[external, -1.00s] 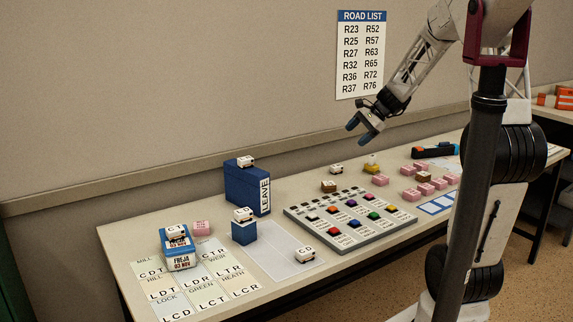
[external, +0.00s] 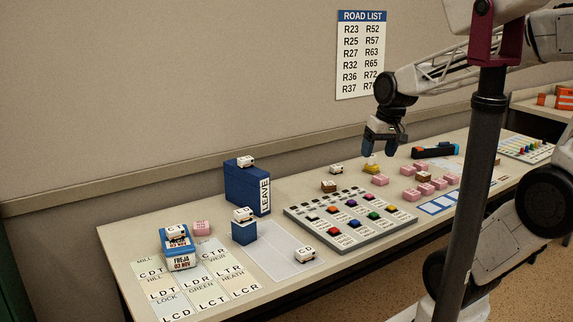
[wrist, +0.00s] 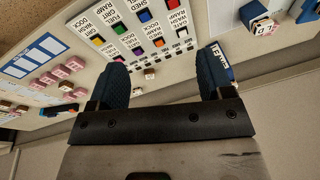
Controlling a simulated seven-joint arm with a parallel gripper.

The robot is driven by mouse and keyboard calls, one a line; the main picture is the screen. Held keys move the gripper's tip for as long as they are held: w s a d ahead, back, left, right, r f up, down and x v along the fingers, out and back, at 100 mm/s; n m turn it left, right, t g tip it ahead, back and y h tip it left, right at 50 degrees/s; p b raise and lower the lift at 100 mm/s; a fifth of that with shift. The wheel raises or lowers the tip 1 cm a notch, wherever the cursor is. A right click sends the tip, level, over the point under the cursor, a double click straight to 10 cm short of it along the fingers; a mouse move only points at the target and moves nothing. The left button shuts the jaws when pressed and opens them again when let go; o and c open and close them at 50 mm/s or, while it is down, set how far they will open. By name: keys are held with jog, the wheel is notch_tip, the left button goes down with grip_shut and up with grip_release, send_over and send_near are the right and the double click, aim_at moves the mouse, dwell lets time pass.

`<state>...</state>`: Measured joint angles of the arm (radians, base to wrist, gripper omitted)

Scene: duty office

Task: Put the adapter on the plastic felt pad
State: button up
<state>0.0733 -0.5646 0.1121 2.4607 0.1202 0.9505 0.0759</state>
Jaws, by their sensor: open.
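My gripper (external: 378,150) is open and empty above the back of the desk, near a small yellow block (external: 371,168). I cannot tell for sure which thing is the adapter. A dark blue and orange device (external: 434,151) lies at the back right of the desk. A pale flat sheet (external: 272,246), possibly the plastic pad, lies at the front left with a small white block marked CD (external: 305,254) on its right edge.
A grey button panel (external: 350,232) fills the middle of the desk (external: 150,245). A blue LEAVE box (external: 240,190), a smaller blue box (external: 244,233) and the FREJA box (external: 178,250) stand on the left. Pink blocks (external: 411,195) are scattered on the right.

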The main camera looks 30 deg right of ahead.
jog(key=shift+s+a+f+n+h, duration=0.1)
jog(key=shift+s+n+h, duration=0.2)
jog(key=shift+s+n, duration=0.5)
jog(key=shift+s+a+n+h, duration=0.1)
jog(key=shift+s+n+h, duration=0.2)
jog(key=shift+s, duration=0.85)
